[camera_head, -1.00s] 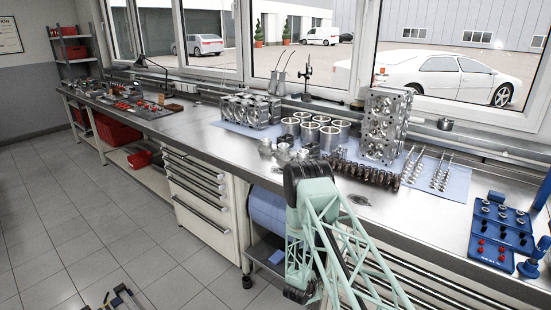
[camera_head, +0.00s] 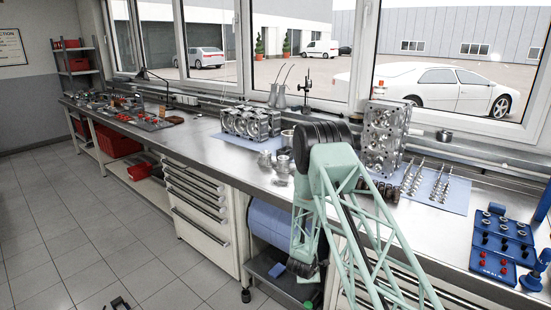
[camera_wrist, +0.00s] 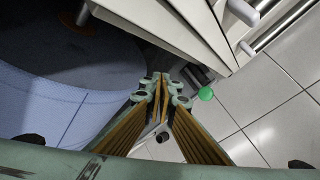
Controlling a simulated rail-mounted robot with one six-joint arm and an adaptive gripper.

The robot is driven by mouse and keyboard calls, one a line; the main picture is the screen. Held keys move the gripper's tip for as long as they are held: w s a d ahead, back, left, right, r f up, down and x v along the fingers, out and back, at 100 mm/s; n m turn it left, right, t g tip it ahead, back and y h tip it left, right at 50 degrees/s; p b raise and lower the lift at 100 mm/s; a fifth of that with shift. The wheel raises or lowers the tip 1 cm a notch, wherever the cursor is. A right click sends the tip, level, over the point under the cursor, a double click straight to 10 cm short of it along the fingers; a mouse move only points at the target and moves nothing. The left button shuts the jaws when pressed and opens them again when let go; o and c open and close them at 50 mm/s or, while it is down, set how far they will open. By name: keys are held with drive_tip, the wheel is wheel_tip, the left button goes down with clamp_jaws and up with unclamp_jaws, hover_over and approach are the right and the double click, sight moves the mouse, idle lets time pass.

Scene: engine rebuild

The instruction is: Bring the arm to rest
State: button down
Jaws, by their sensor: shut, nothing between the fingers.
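My arm's green lattice links (camera_head: 345,200) rise in front of the bench in the head view. In the wrist view my gripper (camera_wrist: 160,80) has its two fingers together at the tips, with nothing between them. The fingers are over the floor, apart from the white drawer cabinet (camera_wrist: 150,28) at the top and the blue drum (camera_wrist: 60,115) at the left. I cannot clearly make out the gripper in the head view.
The steel bench (camera_head: 205,140) carries an engine block (camera_head: 250,123), an upright cylinder head (camera_head: 382,135), valves (camera_head: 438,188) and a blue tool tray (camera_head: 500,243). My arm hides part of the bench. The blue drum (camera_head: 270,222) sits under it.

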drive_tip(key=s+a+r+m+y, duration=0.1)
drive_tip(key=a+r+m, duration=0.1)
drive_tip(key=r, duration=1.1)
drive_tip(key=s+a+r+m+y, duration=0.2)
drive_tip(key=r, duration=1.1)
drive_tip(key=s+r+m+g+y, duration=0.1)
drive_tip(key=s+r+m, duration=0.1)
drive_tip(key=s+r, duration=0.7)
drive_tip(key=s+r+m, duration=0.2)
drive_tip(key=s+r, duration=0.3)
drive_tip(key=r, duration=0.8)
drive_tip(key=s+d+r+m+g, duration=0.1)
drive_tip(key=s+r+m, duration=0.1)
drive_tip(key=s+r, duration=0.7)
drive_tip(key=s+d+r+m+g, duration=0.15)
drive_tip(key=s+r, duration=0.25)
drive_tip(key=s, duration=1)
drive_tip(key=s+d+r+m, duration=0.1)
drive_tip(key=s+d+m, duration=0.1)
drive_tip(key=s, duration=1.1)
drive_tip(key=s+d+r+m, duration=0.1)
drive_tip(key=s+d+m, duration=0.2)
drive_tip(key=s, duration=1)
drive_tip(key=shift+r+m+h, duration=0.3)
drive_tip(key=shift+m+h, duration=0.1)
drive_tip(key=shift+m, duration=0.15)
